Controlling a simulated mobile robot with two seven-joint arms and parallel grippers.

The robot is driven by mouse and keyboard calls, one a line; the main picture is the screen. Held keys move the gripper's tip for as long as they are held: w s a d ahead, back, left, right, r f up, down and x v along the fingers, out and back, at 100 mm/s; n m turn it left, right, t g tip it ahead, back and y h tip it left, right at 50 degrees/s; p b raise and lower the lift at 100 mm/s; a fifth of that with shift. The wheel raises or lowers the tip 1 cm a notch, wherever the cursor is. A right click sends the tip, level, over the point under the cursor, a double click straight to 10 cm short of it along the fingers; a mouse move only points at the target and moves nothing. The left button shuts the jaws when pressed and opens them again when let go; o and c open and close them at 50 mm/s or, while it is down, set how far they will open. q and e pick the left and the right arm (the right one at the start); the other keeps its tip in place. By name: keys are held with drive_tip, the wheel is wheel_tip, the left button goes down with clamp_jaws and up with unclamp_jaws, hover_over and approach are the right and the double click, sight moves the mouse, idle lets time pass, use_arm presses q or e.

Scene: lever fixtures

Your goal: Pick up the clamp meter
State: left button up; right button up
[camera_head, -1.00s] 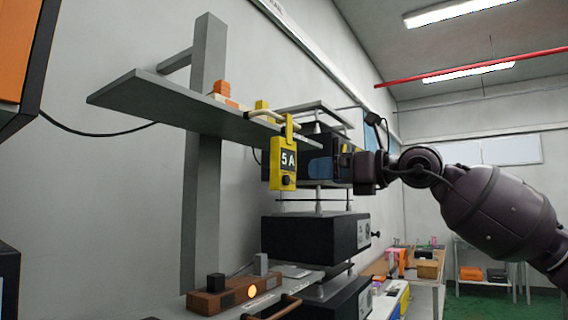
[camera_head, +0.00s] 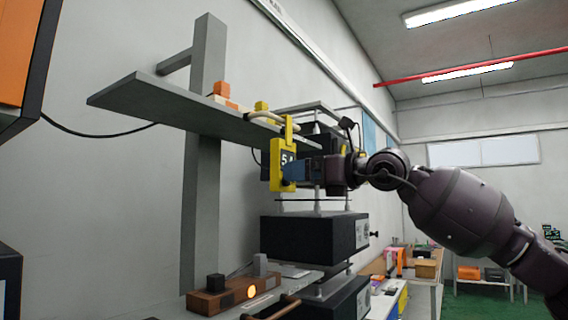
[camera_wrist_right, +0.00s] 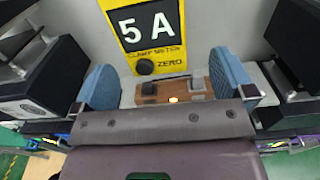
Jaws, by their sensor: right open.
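The yellow clamp meter (camera_head: 283,165) hangs by its hook from a pale handle on the grey shelf's edge. Its black display reads "5 A". In the right wrist view the clamp meter (camera_wrist_right: 148,38) shows ahead, with its dial low on the body. My right gripper (camera_head: 300,168) is at the clamp meter's right side and covers part of it. In the right wrist view the blue fingers of my right gripper (camera_wrist_right: 168,82) stand wide apart with nothing between them; the meter's lower end lies just beyond the gap. My left gripper is not in view.
The grey shelf (camera_head: 180,108) on its post carries small orange and yellow blocks. Stacked black boxes (camera_head: 310,235) stand behind and below the gripper. A brown block with a lit orange lamp (camera_head: 235,295) sits below.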

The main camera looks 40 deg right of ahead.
sight(283, 153)
drive_tip(key=x, duration=0.1)
drive_tip(key=p+x, duration=0.1)
drive_tip(key=x, duration=0.2)
drive_tip(key=shift+a+r, duration=0.35)
drive_tip(key=shift+r, duration=0.05)
drive_tip(key=shift+w+a+f+p, duration=0.15)
drive_tip(key=shift+w+p, duration=0.15)
drive_tip(key=shift+w, duration=0.2)
drive_tip(key=shift+c, duration=0.3)
drive_tip(key=c, duration=1)
drive_tip(key=shift+c, duration=0.2)
